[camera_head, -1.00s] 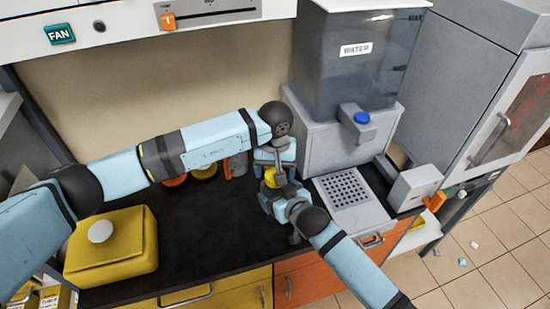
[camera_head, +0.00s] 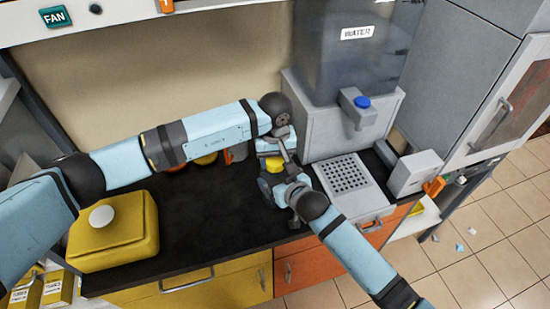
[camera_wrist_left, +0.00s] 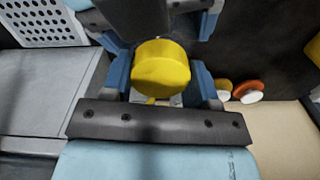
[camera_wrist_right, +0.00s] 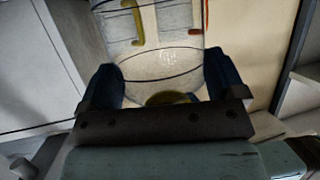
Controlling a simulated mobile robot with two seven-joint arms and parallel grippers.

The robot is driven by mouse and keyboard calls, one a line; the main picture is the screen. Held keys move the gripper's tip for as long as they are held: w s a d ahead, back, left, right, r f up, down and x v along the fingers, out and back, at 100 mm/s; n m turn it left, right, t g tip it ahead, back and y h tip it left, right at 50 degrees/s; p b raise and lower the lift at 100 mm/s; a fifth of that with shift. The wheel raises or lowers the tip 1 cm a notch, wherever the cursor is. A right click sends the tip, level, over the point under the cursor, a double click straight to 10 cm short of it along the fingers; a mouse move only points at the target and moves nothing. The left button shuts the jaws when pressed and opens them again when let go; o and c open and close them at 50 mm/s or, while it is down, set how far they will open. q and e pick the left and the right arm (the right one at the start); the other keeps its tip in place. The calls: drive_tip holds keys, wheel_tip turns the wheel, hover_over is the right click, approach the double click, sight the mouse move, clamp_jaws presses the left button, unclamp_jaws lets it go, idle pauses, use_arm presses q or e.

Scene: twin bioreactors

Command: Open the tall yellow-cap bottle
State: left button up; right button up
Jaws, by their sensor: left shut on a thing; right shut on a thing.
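The tall bottle's yellow cap (camera_head: 273,164) shows between my two grippers over the right part of the black counter. In the left wrist view the yellow cap (camera_wrist_left: 161,68) sits between the blue fingers of my left gripper (camera_wrist_left: 158,84), which is shut on it. My right gripper (camera_wrist_right: 165,86) is shut on the clear bottle body (camera_wrist_right: 165,64), whose rounded wall shows between its fingers. In the head view my left gripper (camera_head: 276,152) is above my right gripper (camera_head: 276,184), and together they hide most of the bottle. I cannot tell whether the cap is loose.
A water dispenser (camera_head: 340,120) with a perforated tray (camera_head: 347,172) stands right of the grippers. Orange-capped and yellow-capped containers stand behind my left forearm, partly hidden. A yellow box (camera_head: 115,235) sits at the counter's left. The black counter (camera_head: 215,225) between is clear.

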use_arm(q)
drive_tip(key=n, duration=1)
drive_tip(key=shift+n, duration=0.4)
drive_tip(key=o, duration=1)
drive_tip(key=shift+r, duration=0.1)
